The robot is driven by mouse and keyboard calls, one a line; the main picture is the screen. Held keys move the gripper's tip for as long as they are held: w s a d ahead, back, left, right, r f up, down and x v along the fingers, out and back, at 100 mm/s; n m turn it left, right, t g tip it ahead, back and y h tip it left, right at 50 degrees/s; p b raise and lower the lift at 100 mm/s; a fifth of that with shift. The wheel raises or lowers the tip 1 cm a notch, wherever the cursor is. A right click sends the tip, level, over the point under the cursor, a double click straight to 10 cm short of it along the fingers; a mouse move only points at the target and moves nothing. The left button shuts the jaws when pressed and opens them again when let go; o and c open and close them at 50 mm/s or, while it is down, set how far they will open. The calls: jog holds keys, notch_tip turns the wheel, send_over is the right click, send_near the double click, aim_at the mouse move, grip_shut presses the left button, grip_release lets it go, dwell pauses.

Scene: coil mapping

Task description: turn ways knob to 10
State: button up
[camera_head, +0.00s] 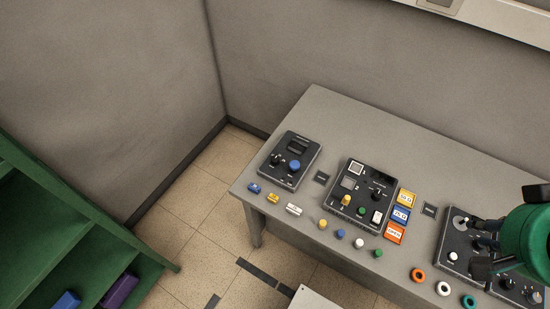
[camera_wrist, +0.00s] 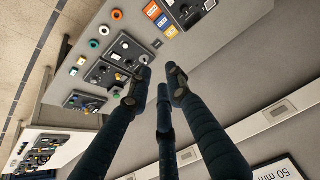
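A dark panel (camera_head: 454,240) with several knobs lies at the right of the grey table, partly hidden by my gripper (camera_head: 472,246). A white knob (camera_head: 453,257) and a grey dial (camera_head: 507,283) show on it. The knob labels are too small to read, so I cannot tell which is the ways knob. My gripper has dark fingers spread apart with nothing between them, above this panel. In the wrist view my gripper (camera_wrist: 158,80) points toward the table, with a dark panel (camera_wrist: 124,50) just beyond the fingertips. I cannot tell if a finger touches it.
A middle panel (camera_head: 340,204) and a left panel with a blue knob (camera_head: 294,164) lie on the table (camera_head: 330,115). Orange ring (camera_head: 418,274), coloured plugs and label cards (camera_head: 402,214) lie nearby. A green shelf (camera_head: 60,215) stands left. The table's back is clear.

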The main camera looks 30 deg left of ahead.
jog(key=o, duration=0.4)
jog(key=shift+w+a, duration=0.15)
jog(key=shift+w, duration=0.05)
jog(key=w+a+n+g+y, duration=0.1)
jog(key=w+a+n+g, duration=0.1)
jog(key=w+a, duration=1)
jog(key=n+g+h, duration=0.1)
jog(key=n+g, duration=0.3)
send_over(275, 159)
notch_tip(275, 159, down, 30)
jog(key=shift+w+a, duration=0.1)
jog(key=shift+f, duration=0.1)
notch_tip(275, 159, down, 14)
jog(key=shift+r+b, duration=0.2)
jog(key=shift+b, duration=0.6)
